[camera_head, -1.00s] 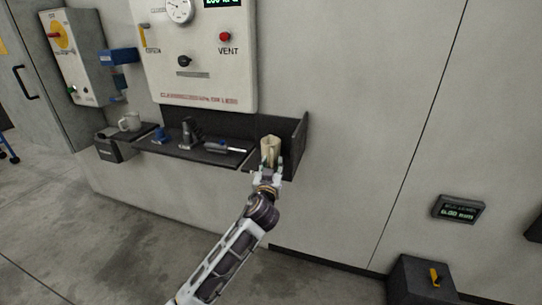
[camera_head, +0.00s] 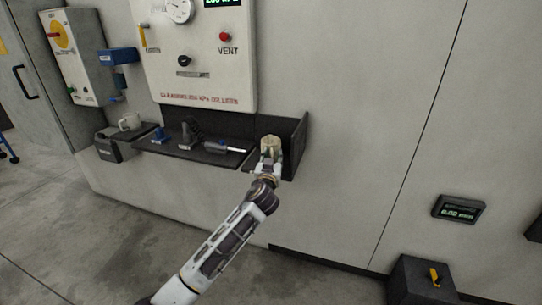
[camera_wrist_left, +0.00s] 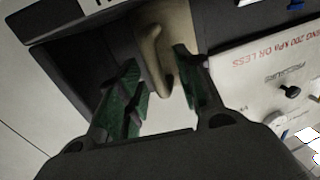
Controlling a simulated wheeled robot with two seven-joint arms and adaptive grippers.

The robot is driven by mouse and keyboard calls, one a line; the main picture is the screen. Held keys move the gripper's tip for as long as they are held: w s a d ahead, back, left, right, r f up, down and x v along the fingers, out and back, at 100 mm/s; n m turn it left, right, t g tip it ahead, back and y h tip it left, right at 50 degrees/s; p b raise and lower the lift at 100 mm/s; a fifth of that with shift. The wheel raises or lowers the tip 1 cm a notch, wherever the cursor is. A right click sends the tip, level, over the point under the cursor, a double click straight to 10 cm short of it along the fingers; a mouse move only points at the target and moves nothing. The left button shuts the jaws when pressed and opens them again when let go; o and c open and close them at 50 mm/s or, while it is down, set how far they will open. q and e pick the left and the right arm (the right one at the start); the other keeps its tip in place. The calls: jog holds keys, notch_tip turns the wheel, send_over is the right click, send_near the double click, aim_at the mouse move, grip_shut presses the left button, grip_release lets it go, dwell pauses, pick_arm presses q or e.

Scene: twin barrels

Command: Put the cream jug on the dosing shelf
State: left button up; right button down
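The cream jug (camera_head: 270,143) is at the right end of the dark wall shelf (camera_head: 190,151), in front of its upright side panel. My left gripper (camera_head: 268,168) is at the jug, on its near side, and hides its lower part. In the left wrist view the jug (camera_wrist_left: 165,50) shows its handle towards me. The fingers of my left gripper (camera_wrist_left: 160,75) lie on either side of it, tips at the edges of its body. I cannot tell whether they press on it, or whether the jug rests on the shelf. My right gripper is not in view.
Several small tools (camera_head: 188,134) stand along the shelf left of the jug. A white gauge panel (camera_head: 200,55) hangs above.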

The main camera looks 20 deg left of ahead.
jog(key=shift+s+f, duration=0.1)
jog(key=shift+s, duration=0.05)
pick_arm(q)
grip_shut()
dwell(0.4)
jog(key=shift+r, duration=0.1)
